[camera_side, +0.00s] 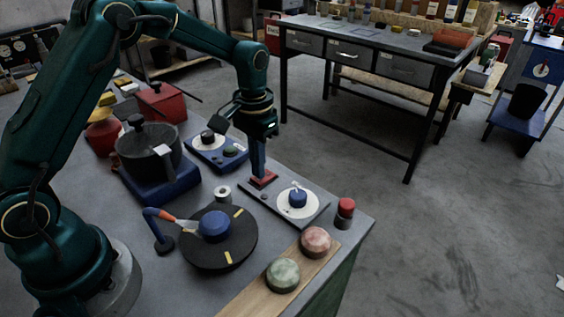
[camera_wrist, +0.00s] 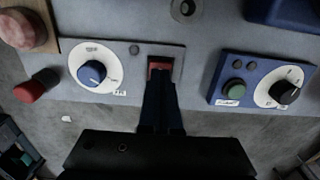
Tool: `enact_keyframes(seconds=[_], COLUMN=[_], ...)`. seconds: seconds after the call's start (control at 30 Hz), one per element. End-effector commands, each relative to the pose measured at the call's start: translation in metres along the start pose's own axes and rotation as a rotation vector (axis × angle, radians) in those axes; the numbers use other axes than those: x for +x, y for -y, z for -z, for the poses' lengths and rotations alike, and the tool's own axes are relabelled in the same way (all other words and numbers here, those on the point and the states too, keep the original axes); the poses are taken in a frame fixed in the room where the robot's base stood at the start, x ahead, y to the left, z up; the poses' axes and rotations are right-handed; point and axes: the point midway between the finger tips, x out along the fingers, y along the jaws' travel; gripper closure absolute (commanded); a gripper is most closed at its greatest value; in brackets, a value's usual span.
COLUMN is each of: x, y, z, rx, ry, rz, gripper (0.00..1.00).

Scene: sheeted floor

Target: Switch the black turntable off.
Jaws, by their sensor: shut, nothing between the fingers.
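The black turntable (camera_side: 192,251) is a flat disc with yellow marks, carrying a blue round piece (camera_side: 214,226). A grey control panel (camera_side: 318,214) lies beyond it with a blue knob (camera_side: 298,198) on a white dial and a red switch (camera_side: 267,182) at its far-left end. In the wrist view the blue knob (camera_wrist: 92,73) is left of the red switch (camera_wrist: 160,63). My gripper (camera_side: 259,175) is shut and empty, pointing down with its tips at the red switch. In the wrist view my gripper (camera_wrist: 160,78) covers part of the switch; I cannot tell whether it touches or how the rocker is tilted.
A blue panel (camera_side: 226,166) with a black knob and green button stands nearby. A black pot (camera_side: 146,156) sits on a blue base.

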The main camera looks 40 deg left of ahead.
Motion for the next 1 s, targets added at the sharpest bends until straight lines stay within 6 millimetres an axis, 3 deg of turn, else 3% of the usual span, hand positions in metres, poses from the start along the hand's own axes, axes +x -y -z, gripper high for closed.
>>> enact_keyframes(seconds=[0.7,1.0], x=[0.01,-0.007], y=[0.0,0.0], z=[0.0,0.001], rx=[0.0,0.0], ry=[0.0,-0.003], rz=[0.0,0.0], gripper=[1.0,1.0])
